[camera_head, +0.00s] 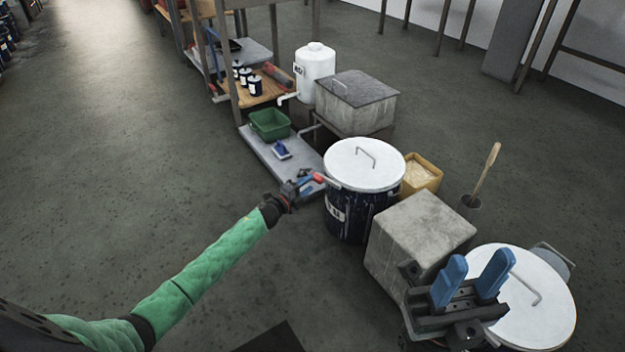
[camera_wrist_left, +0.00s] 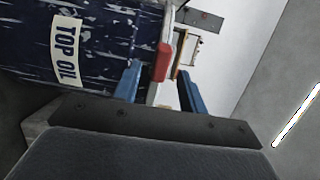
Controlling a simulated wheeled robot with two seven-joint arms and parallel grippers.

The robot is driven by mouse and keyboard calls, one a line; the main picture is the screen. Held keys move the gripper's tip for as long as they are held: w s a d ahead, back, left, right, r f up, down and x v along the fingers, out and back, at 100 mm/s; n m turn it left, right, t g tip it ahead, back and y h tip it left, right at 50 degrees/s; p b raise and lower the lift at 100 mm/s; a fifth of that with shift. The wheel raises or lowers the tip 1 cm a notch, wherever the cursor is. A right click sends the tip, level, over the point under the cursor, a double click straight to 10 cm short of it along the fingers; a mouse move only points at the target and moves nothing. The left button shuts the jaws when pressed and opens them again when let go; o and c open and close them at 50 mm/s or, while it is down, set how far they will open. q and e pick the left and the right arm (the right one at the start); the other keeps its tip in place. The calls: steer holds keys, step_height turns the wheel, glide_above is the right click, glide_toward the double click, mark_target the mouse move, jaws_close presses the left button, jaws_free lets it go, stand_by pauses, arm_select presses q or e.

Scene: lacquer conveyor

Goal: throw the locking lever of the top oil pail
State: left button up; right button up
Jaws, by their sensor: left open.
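The top oil pail (camera_head: 348,226) is dark blue with worn paint and a white lid (camera_head: 364,163) with a wire handle. In the left wrist view the pail (camera_wrist_left: 95,42) fills the upper left, with its "TOP OIL" label. Its locking lever has a red tip (camera_head: 318,177) and sticks out at the rim's left side. My left gripper (camera_head: 304,184) is open at this lever. In the left wrist view the red tip (camera_wrist_left: 162,62) shows between the blue fingers of my left gripper (camera_wrist_left: 158,88), closer to the left finger. My right gripper (camera_head: 472,280) is open and empty at lower right.
A grey block (camera_head: 415,235) stands just right of the pail, and another white-lidded pail (camera_head: 545,305) is under my right gripper. A yellow tub (camera_head: 422,175) is behind. A low shelf (camera_head: 285,165) holds a green bin (camera_head: 270,124). The floor on the left is clear.

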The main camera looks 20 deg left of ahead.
arm_select(q)
steer(key=shift+s+a, duration=0.2)
steer(key=shift+s, duration=0.25)
